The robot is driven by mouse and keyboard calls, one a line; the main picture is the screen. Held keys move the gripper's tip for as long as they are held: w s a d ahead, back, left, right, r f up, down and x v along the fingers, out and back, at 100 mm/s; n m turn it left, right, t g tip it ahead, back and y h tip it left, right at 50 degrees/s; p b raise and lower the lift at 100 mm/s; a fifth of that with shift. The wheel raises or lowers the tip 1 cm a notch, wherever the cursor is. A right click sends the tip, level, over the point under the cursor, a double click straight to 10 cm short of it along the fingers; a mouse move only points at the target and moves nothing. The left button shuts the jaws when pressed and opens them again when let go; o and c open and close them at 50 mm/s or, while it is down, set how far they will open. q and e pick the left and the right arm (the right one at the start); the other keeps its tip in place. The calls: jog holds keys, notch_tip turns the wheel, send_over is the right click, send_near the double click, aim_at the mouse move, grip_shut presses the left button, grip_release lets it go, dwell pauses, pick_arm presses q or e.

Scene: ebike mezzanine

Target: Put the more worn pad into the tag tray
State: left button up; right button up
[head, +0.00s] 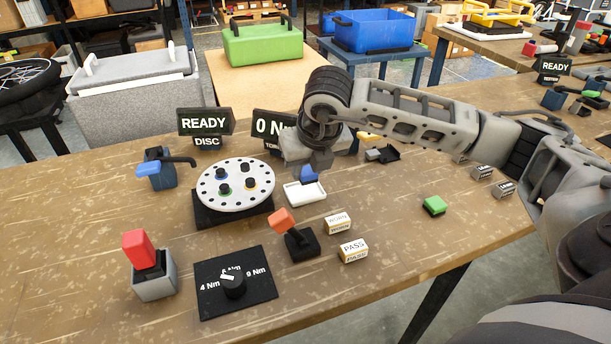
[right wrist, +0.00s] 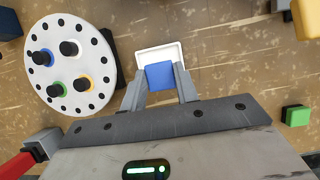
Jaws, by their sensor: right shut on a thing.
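A blue pad (head: 309,174) is between the fingers of my right gripper (right wrist: 159,82), which is shut on it. In the right wrist view the pad (right wrist: 159,76) overlaps a small white tray (right wrist: 150,53). In the head view the white tray (head: 305,193) lies on the bench just below the pad; whether they touch I cannot tell. A green pad (head: 434,205) lies on the bench to the right and also shows in the right wrist view (right wrist: 296,115). Pad wear is too small to judge. My left gripper is not in view.
A white disc (head: 234,185) with several coloured pegs stands left of the tray. An orange lever (head: 282,221), WORN block (head: 338,222) and PASS block (head: 353,250) stand in front. A torque dial (head: 234,287) and red lever (head: 139,249) are front left. The bench's right front is clear.

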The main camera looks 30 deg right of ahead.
aim_at(307, 173)
jog(key=shift+w+f, duration=0.2)
jog(key=shift+f, duration=0.1)
jog(key=f+p, duration=0.1)
jog(key=f, duration=0.2)
jog(key=shift+w, duration=0.2)
jog(key=shift+f, duration=0.5)
jog(key=o, duration=0.7)
jog(key=shift+r, duration=0.1)
jog(key=shift+r, duration=0.3)
jog(key=v, duration=1.1)
jog(key=shift+s+r+b, duration=0.2)
jog(key=shift+r+b, duration=0.15)
jog(key=shift+b, duration=0.05)
